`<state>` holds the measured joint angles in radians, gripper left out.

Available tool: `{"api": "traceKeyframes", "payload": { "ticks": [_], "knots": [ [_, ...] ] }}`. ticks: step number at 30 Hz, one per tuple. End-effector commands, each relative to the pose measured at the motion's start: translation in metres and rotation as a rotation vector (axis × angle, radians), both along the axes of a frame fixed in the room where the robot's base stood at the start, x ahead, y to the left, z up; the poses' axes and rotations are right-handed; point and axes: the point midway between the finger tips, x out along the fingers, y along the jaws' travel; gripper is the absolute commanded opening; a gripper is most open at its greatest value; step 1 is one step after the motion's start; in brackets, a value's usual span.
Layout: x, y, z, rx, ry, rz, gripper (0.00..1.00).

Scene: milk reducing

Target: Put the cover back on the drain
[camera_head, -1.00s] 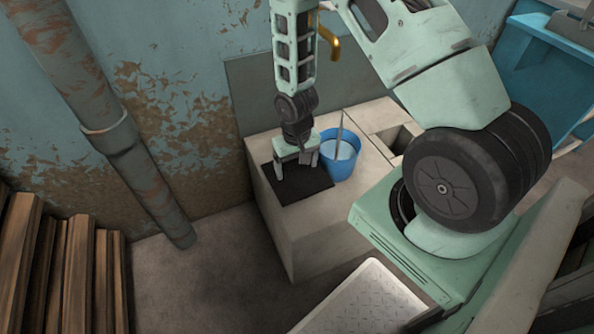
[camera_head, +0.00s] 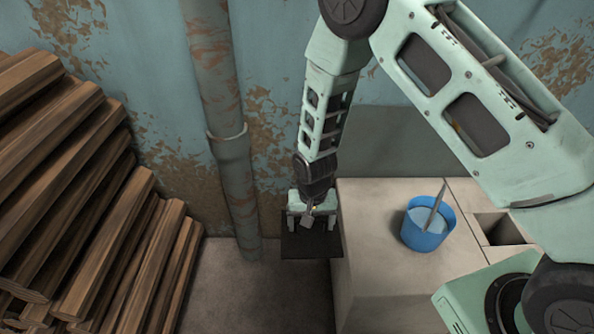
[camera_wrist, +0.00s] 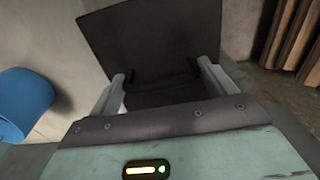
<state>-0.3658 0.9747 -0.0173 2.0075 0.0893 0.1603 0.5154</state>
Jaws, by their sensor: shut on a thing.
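A flat, dark square cover (camera_head: 312,247) is held by my gripper (camera_head: 312,224), just left of the concrete block in the head view. In the wrist view the cover (camera_wrist: 165,35) spreads out beyond the fingers, and my gripper (camera_wrist: 162,78) is shut on a dark handle-like part of it. The cover looks roughly level and held above the floor; its exact height is hard to tell.
The pale concrete block (camera_head: 375,270) carries a blue bucket (camera_head: 428,242) with a stick in it. A square recess (camera_head: 500,230) is open at its right. A rusty pipe (camera_head: 238,190) and stacked planks (camera_head: 110,240) stand left. Some floor (camera_head: 270,300) is clear.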

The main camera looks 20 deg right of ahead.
Motion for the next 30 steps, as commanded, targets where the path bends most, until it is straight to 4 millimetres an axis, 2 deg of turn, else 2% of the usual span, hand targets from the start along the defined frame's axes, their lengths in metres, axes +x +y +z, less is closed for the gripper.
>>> {"api": "traceKeyframes", "payload": {
  "ticks": [5, 8, 13, 18, 23, 30],
  "knots": [
    [0.005, -0.005, 0.009, 0.000, -0.003, 0.007, 0.47],
    [0.011, -0.026, 0.031, 0.001, -0.007, 0.034, 0.47],
    [0.017, -0.075, 0.080, 0.001, -0.008, 0.113, 0.47],
    [0.013, -0.116, 0.119, 0.001, -0.006, 0.185, 0.47],
    [0.004, -0.148, 0.149, 0.000, -0.005, 0.239, 0.47],
    [0.001, -0.148, 0.173, -0.001, 0.001, 0.249, 0.47]
  ]
}}
